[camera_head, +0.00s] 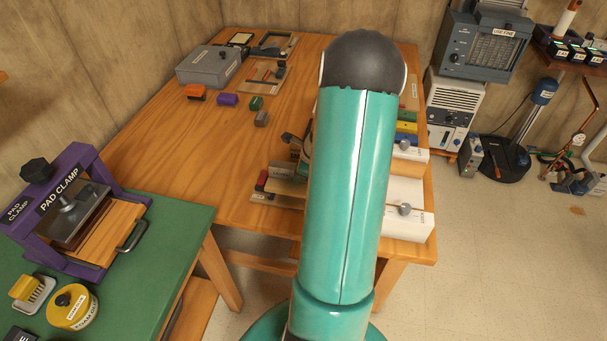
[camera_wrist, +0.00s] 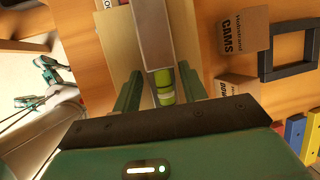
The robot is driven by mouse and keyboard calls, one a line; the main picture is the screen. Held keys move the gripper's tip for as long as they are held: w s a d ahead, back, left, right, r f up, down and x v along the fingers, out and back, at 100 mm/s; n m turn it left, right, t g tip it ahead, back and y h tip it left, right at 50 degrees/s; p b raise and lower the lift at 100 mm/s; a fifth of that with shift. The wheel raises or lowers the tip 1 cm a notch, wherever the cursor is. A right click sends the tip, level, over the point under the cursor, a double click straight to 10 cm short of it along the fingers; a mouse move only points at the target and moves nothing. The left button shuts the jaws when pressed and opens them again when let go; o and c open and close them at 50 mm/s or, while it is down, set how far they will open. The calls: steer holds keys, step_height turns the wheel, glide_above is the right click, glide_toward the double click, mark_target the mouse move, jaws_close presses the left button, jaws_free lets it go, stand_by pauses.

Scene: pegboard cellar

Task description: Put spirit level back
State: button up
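In the wrist view a long grey bar, which looks like the spirit level (camera_wrist: 153,35), lies between my fingers. A green vial-like part (camera_wrist: 164,86) shows at its near end. My gripper (camera_wrist: 159,68) is open, with one green finger on each side of the bar and a visible gap to it. The bar lies over a tan board or holder (camera_wrist: 119,50); I cannot tell how it is seated. In the head view my teal arm reaches over the wooden table (camera_head: 185,140) and hides the bar and most of the gripper.
Cardboard boxes (camera_wrist: 243,32) and a dark square frame (camera_wrist: 290,50) stand right of the bar in the wrist view. The head view shows a grey case (camera_head: 208,66), small coloured blocks (camera_head: 228,99), a purple pad clamp (camera_head: 62,210) on a green bench, and white drawers (camera_head: 408,224).

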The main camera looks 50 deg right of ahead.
steer(key=c, duration=0.8)
jaws_close()
steer(key=shift+r, duration=0.15)
